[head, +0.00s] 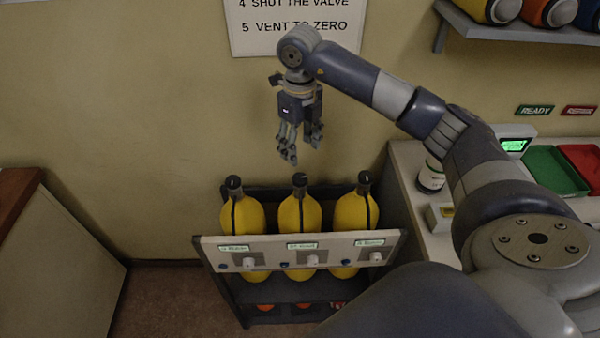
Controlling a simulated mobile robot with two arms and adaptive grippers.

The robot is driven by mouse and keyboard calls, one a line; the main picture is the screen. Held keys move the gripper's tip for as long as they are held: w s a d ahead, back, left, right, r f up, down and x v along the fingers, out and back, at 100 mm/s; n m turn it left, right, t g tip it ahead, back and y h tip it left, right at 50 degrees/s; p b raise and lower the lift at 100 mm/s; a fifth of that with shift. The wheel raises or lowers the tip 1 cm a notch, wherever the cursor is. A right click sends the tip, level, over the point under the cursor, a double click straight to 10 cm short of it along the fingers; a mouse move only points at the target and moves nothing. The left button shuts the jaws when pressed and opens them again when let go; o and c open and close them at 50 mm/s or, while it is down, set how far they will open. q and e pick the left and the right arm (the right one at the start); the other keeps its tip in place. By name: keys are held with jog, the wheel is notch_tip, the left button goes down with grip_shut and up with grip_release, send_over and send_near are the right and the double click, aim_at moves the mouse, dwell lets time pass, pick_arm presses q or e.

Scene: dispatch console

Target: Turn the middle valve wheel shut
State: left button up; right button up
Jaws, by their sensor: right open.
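Three yellow cylinders stand upright in a dark rack, each with a dark valve top. The middle cylinder (299,215) carries the middle valve wheel (300,180), a small dark knob at its top. My right gripper (300,150) hangs fingers down above and slightly behind or over this valve; the exact depth is hard to tell. Its fingers are open and empty, and a gap shows between them and the valve. The left valve (233,184) and right valve (364,179) stand at either side. My left gripper is not in view.
A labelled front panel (330,257) with small white knobs runs across the rack. A counter (410,175) with a small jar (431,176), green tray (552,170) and red tray (585,165) is at right. A cabinet (60,265) stands at left. A shelf (500,30) is upper right.

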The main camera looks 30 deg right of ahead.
aim_at(300, 177)
notch_tip(300, 177, down, 9)
jog(key=p, duration=0.3)
jog(key=shift+f, duration=0.2)
jog(key=shift+a+f, duration=0.1)
jog(key=shift+f, duration=0.4)
jog(key=shift+c, duration=0.5)
jog(key=c, duration=1)
